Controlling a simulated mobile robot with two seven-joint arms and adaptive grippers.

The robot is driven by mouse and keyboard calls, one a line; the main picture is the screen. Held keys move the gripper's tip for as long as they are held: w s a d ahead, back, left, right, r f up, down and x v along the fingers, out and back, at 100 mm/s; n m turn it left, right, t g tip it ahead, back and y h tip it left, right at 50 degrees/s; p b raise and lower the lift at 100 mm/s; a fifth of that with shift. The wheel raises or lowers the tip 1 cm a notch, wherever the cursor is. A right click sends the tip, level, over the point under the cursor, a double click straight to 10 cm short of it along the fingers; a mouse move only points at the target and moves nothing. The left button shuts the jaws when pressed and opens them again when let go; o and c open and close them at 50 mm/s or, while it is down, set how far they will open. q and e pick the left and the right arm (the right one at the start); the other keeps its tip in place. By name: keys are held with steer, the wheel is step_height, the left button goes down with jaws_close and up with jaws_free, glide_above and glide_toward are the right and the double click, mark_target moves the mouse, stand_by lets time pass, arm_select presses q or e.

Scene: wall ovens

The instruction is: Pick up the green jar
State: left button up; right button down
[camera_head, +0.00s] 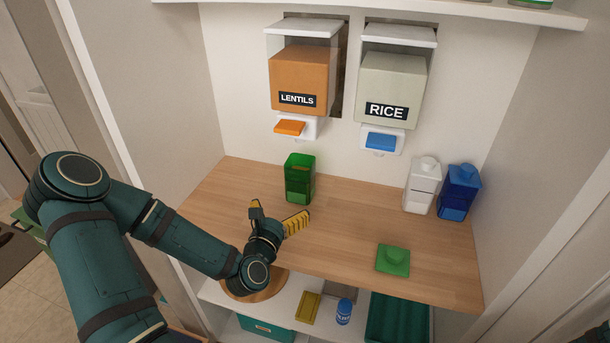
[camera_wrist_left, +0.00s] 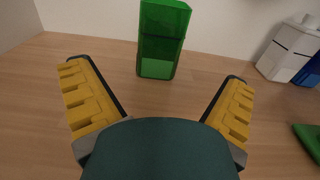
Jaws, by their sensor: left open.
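The green jar (camera_head: 300,178) is a tall, square, see-through container without a lid, standing upright on the wooden counter below the lentils dispenser. In the left wrist view the green jar (camera_wrist_left: 161,40) stands ahead of my gripper, between the lines of its two fingers. My left gripper (camera_head: 280,214) is open and empty, low over the counter on the near side of the jar and apart from it. Its yellow-padded fingers also show in the left wrist view (camera_wrist_left: 158,98). A green lid (camera_head: 393,260) lies on the counter at the front right. My right gripper is not in view.
A white jar (camera_head: 422,187) and a blue jar (camera_head: 459,193) stand at the counter's right. Dispensers labelled lentils (camera_head: 299,80) and rice (camera_head: 390,88) hang on the back wall. A lower shelf holds a yellow item (camera_head: 308,308) and a blue can (camera_head: 344,311). The middle counter is clear.

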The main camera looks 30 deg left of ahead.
mark_target(296, 182)
arm_select(q)
steer(key=b+x, duration=0.1)
steer(key=x, duration=1.2)
steer(key=shift+w+d, duration=0.15)
steer(key=shift+w, duration=0.1)
steer(key=shift+c, duration=0.3)
steer(key=c, duration=1.1)
